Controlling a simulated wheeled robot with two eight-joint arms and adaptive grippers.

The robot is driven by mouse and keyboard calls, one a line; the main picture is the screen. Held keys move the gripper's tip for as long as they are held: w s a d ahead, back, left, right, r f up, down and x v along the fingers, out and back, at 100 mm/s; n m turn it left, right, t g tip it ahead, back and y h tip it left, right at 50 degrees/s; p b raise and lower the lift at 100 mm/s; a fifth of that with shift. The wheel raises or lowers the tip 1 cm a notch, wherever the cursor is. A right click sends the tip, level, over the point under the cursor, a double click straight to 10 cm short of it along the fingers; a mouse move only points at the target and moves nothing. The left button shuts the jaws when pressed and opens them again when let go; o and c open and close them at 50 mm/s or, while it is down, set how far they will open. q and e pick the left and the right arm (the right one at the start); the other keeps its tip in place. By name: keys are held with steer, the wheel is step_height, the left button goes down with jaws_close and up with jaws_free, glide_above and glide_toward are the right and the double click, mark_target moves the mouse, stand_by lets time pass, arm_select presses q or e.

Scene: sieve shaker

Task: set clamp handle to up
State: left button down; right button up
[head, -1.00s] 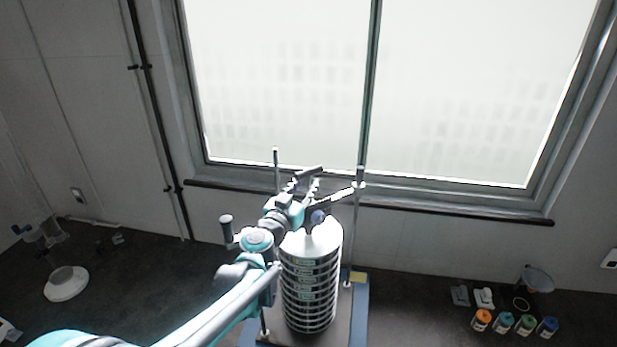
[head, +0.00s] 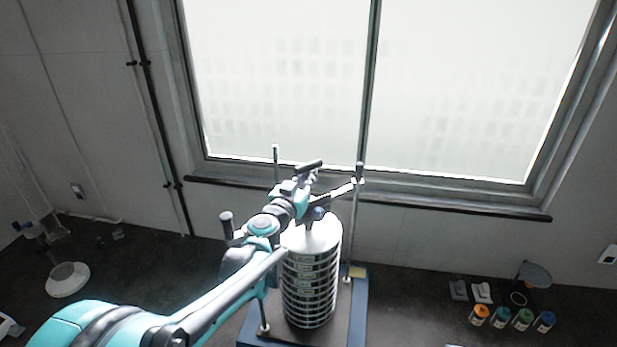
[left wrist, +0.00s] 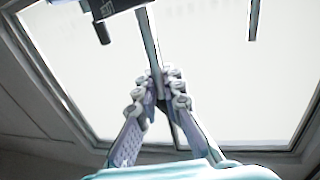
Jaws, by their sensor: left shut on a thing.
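The clamp handle (head: 309,165) is a dark cylinder above the sieve shaker in the head view. It lies tilted, its right end a little higher. My left gripper (head: 306,183) is just below it and shut on it. The contact itself is small and partly hidden. In the left wrist view the fingers (left wrist: 160,88) are close together against the bright window. The sieve stack (head: 312,268) stands upright under the clamp bar (head: 340,190), with a dark blue knob (head: 319,213) above its lid. My left arm hides the bar's left part. My right gripper is not in view.
Upright rods (head: 276,165) (head: 356,215) stand around the stack on a blue-edged base (head: 360,305). Several colour-capped jars (head: 501,317) stand at the right. A white round-based stand (head: 68,279) is at the far left. The window is behind.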

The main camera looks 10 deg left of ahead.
arm_select(q)
step_height(320, 180, up, 3)
steer(key=shift+f+p, duration=0.15)
steer(key=shift+p, duration=0.3)
steer(key=shift+w+f, duration=0.1)
steer(key=shift+w, duration=0.05)
steer(key=c, duration=1.6)
jaws_free()
steer(key=shift+d, duration=0.1)
steer(key=s, duration=0.4)
steer(key=s+a, duration=0.1)
steer(key=s, duration=0.3)
steer(key=s+a, duration=0.1)
steer(key=s, duration=0.3)
steer(key=shift+a, duration=0.15)
